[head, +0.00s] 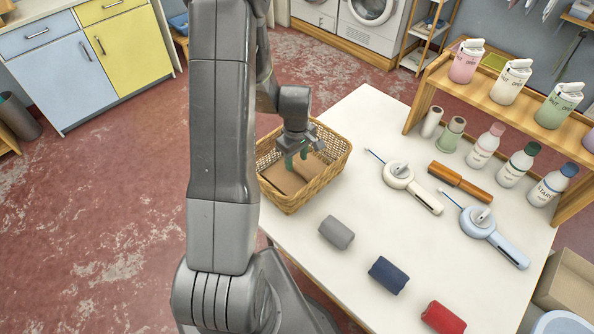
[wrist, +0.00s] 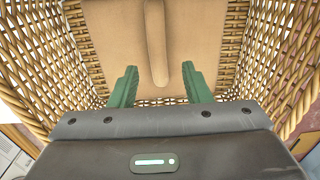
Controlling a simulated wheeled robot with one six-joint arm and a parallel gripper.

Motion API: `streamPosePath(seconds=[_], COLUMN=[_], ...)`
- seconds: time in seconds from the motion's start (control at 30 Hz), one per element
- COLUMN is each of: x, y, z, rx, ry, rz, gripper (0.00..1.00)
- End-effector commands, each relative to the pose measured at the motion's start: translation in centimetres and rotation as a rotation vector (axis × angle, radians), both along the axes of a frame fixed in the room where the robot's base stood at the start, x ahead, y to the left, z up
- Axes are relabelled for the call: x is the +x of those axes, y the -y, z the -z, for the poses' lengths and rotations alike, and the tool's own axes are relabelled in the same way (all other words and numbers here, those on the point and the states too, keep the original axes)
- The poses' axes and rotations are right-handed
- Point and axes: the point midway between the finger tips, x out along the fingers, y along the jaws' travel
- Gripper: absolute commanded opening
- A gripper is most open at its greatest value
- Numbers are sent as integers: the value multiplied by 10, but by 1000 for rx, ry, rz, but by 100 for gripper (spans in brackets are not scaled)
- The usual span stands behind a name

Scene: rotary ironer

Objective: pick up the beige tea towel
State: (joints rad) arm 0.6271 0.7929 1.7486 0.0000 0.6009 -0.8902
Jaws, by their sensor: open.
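A wicker basket (head: 334,163) stands at the back left of the white table. Inside it are tan surfaces with a raised, narrow beige strip, which I take for the beige tea towel (wrist: 155,38); I cannot tell it surely from the basket's lining. My gripper (head: 297,157) points down into the basket, its green fingers apart. In the wrist view my gripper (wrist: 164,76) is open, and the near end of the beige strip shows between the fingertips. Nothing is visibly gripped. I cannot tell whether the fingers touch the strip.
The basket's woven walls (wrist: 45,70) rise close on both sides. Grey (head: 337,232), navy (head: 388,275) and red (head: 443,317) rolls lie in front on the table.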

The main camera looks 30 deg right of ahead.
Motion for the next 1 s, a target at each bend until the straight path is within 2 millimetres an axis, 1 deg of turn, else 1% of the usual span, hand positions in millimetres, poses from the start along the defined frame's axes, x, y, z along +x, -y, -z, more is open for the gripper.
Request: streamPosePath(seconds=[0.1,0.2,0.33,0.53,0.67,0.7,0.77,1.0], x=[-2,-2,-1,-1,-1,-1,-1,-1], y=[1,1,1,1,1,1,1,1], z=[14,23,27,28,28,28,28,27], rx=[2,2,0,-1,-1,0,0,-1], ry=[-1,-1,1,1,1,1,1,1], rz=[0,0,0,0,0,0,0,0], gripper=[44,44,44,44,18,10,0,0])
